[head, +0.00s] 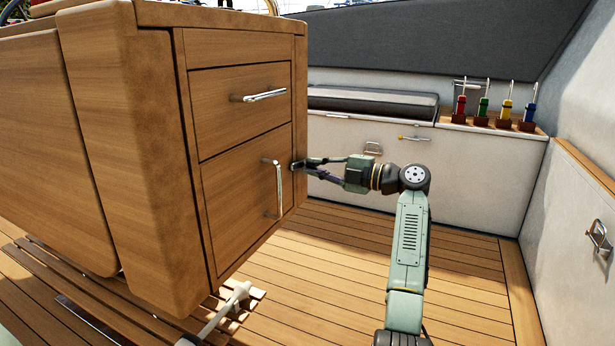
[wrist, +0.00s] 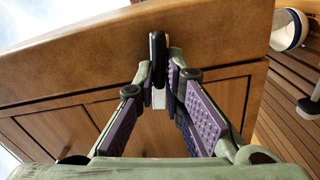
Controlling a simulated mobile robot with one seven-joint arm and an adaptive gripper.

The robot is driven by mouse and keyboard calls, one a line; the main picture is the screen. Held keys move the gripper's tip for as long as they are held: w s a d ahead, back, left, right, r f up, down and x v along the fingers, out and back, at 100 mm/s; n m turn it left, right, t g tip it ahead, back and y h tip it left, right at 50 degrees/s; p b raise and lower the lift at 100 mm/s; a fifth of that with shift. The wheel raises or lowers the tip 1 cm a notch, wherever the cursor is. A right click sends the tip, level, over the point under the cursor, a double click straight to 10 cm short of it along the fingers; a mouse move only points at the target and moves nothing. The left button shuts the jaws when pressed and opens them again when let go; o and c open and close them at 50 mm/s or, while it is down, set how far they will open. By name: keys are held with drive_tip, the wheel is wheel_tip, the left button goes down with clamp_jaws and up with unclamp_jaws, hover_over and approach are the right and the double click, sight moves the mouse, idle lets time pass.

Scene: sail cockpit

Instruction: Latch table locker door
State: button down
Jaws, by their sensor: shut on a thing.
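The table locker is a wooden cabinet at the left of the head view. Its lower door (head: 240,195), with a vertical silver handle (head: 278,190), looks flush with the frame. My gripper (head: 303,164) reaches in from the right to the frame beside that door. In the wrist view my gripper (wrist: 159,80) is shut on a small black and silver piece, seemingly the latch (wrist: 158,45), on the wood. The fingertips hide most of this piece in the head view. I cannot tell how the latch is turned.
A drawer (head: 240,100) with a silver handle is above the door. A bench with a grey cushion (head: 372,102) and a rack of colored handles (head: 495,124) stand behind. The slatted deck (head: 340,270) is clear around my arm.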

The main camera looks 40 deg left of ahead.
drive_tip(key=shift+w+d+n+b, duration=0.1)
drive_tip(key=shift+n+b, duration=0.4)
drive_tip(key=shift+n, duration=0.7)
drive_tip(key=c, duration=1.7)
unclamp_jaws()
drive_tip(key=shift+f, duration=0.1)
drive_tip(key=v, duration=1.2)
